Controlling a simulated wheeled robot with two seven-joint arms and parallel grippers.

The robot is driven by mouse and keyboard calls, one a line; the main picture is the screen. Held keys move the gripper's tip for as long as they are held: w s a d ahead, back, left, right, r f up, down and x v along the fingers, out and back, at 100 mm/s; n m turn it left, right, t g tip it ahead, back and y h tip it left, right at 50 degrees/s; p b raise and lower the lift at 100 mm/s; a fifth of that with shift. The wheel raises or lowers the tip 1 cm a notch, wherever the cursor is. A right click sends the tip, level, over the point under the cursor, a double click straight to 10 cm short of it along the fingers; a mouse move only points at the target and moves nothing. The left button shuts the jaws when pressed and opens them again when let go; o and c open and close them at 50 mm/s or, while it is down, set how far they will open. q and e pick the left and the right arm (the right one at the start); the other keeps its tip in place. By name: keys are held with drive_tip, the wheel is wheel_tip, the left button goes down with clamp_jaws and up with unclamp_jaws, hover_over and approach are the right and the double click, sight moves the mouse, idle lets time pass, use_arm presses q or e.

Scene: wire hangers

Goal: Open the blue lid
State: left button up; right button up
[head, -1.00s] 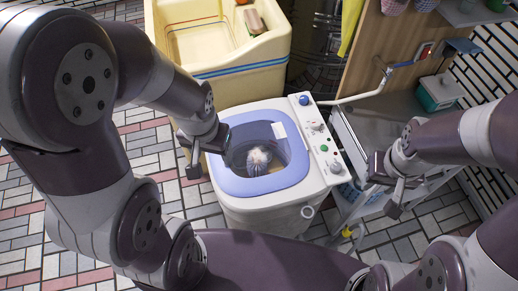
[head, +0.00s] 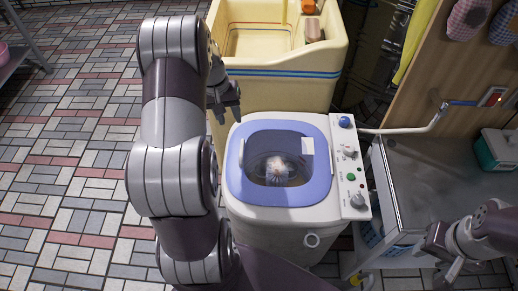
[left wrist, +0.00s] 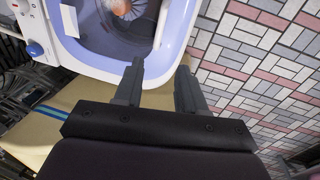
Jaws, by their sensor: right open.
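The blue lid (head: 283,195) lies flat on top of the white washing machine (head: 268,220), with a clear window through which a striped, light-coloured item (head: 277,170) shows inside. It also shows in the left wrist view (left wrist: 178,28), at the top. A light handle strip (head: 241,152) is on its left side. My left gripper (head: 224,112) is at the machine's back left corner, near the yellow tub. In the left wrist view its fingers (left wrist: 160,77) are apart with nothing between them, close to the machine's edge. My right gripper (head: 440,260) is open and empty at the lower right.
A yellow tub (head: 280,90) stands behind the machine. The control panel (head: 347,165) with knobs is on the machine's right. A metal table (head: 425,180) with a teal box (head: 497,150) stands further right. Tiled floor (head: 65,170) on the left is clear.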

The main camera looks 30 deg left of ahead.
sight(241, 146)
use_arm(q)
drive_tip(key=f, duration=0.4)
drive_tip(key=d+f, duration=0.1)
drive_tip(key=f, duration=0.3)
drive_tip(key=w+d+f+b, duration=0.1)
drive_tip(key=f, duration=0.3)
drive_tip(key=shift+d, duration=0.1)
clamp_jaws()
